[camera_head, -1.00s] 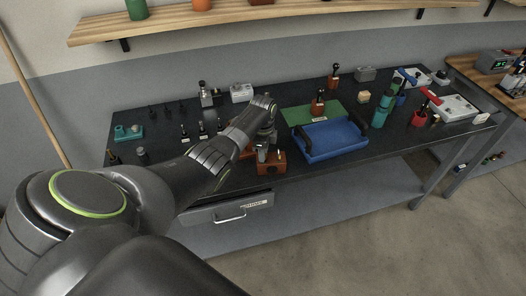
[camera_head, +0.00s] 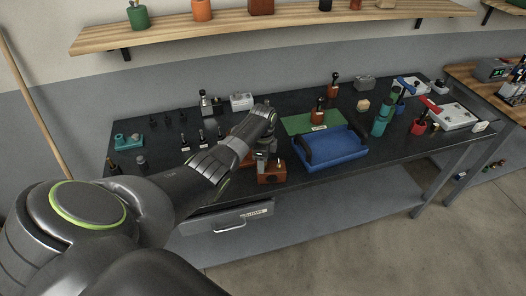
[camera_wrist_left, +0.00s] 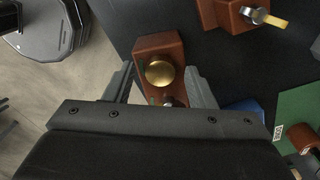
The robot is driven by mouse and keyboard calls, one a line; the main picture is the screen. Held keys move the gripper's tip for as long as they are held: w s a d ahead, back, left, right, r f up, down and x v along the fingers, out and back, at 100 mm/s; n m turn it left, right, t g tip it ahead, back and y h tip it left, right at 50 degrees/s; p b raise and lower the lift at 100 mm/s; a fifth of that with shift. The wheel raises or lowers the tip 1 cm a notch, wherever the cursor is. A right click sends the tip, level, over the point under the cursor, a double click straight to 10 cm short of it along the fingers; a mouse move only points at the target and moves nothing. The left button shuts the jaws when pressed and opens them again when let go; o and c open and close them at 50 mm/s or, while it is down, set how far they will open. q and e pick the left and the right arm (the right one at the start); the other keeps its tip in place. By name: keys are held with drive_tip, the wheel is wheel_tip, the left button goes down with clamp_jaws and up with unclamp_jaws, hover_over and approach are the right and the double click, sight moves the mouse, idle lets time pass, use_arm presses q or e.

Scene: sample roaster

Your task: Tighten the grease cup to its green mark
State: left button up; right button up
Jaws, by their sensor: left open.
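A red-brown block (camera_head: 271,174) stands near the front edge of the dark bench. In the left wrist view the block (camera_wrist_left: 158,45) carries a round brass cap (camera_wrist_left: 160,73), which looks like the grease cup. A thin green line (camera_wrist_left: 143,72) shows on the block left of the cap. My left gripper (camera_wrist_left: 160,69) is open, one finger on each side of the cap, with gaps visible between. In the head view the left gripper (camera_head: 264,153) is partly hidden by its own wrist, just behind the block. A small metal piece below the cap is partly hidden by the gripper. My right gripper is not in view.
Another red-brown block with a brass lever (camera_wrist_left: 264,17) stands close by in the wrist view. A blue tray (camera_head: 335,154) and green mat (camera_head: 297,123) lie to the right. Small dark fittings (camera_head: 201,136) stand left. A drawer (camera_head: 228,218) hangs below the bench front.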

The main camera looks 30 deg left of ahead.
use_arm(q)
wheel_tip(320, 180, up, 17)
drive_tip(key=b, duration=0.1)
drive_tip(key=shift+r, duration=0.2)
idle(0.4)
